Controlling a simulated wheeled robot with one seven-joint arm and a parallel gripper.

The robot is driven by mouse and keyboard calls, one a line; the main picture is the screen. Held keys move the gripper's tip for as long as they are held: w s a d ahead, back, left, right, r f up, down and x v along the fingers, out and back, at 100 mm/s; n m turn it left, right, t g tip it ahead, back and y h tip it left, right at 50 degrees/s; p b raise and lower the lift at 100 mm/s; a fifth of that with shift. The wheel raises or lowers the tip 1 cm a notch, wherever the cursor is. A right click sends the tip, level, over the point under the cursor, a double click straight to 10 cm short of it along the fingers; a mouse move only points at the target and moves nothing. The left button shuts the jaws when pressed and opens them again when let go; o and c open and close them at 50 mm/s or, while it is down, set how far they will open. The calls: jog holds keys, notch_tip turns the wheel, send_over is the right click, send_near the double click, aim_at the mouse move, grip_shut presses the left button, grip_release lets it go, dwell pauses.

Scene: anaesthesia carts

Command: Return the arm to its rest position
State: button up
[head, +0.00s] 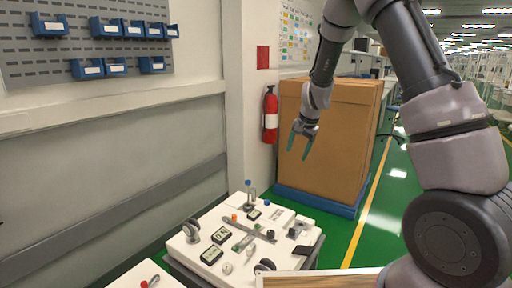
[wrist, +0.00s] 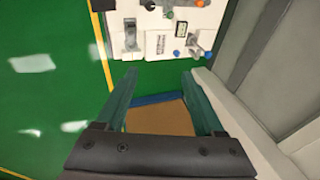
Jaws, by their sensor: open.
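My gripper (head: 301,148) hangs at the end of my raised arm in the head view, with its two teal fingers apart and nothing between them. It is in the air in front of the large brown carton, above and behind the white cart top (head: 222,215). In the wrist view my gripper (wrist: 158,88) also shows open and empty, with the carton top (wrist: 158,118) below the fingers. The cart top (wrist: 170,18) shows at the upper edge there, apart from the fingers.
The large brown carton (head: 325,140) stands on a blue base (head: 315,201). A red fire extinguisher (head: 270,115) hangs on the wall. Several devices and a blue-capped bottle (head: 250,193) are on the cart. Green floor (head: 385,215) is clear right of the carton. Blue bins (head: 128,28) hang at upper left.

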jog(key=s+d+r+n+t+y, duration=0.1)
jog(key=s+d+r, duration=0.2)
jog(key=s+r, duration=0.6)
jog(key=s+d+r+n+t+y, duration=0.1)
jog(key=s+d+r, duration=0.35)
jog(key=r, duration=0.75)
jog(key=s+d+r+h, duration=0.1)
jog(key=s+r, duration=0.1)
jog(key=s, duration=0.7)
jog(key=s+d+r+n+t, duration=0.1)
jog(key=s+r, duration=0.1)
jog(key=s, duration=0.8)
jog(key=shift+h, duration=0.4)
jog(key=shift+r, duration=0.1)
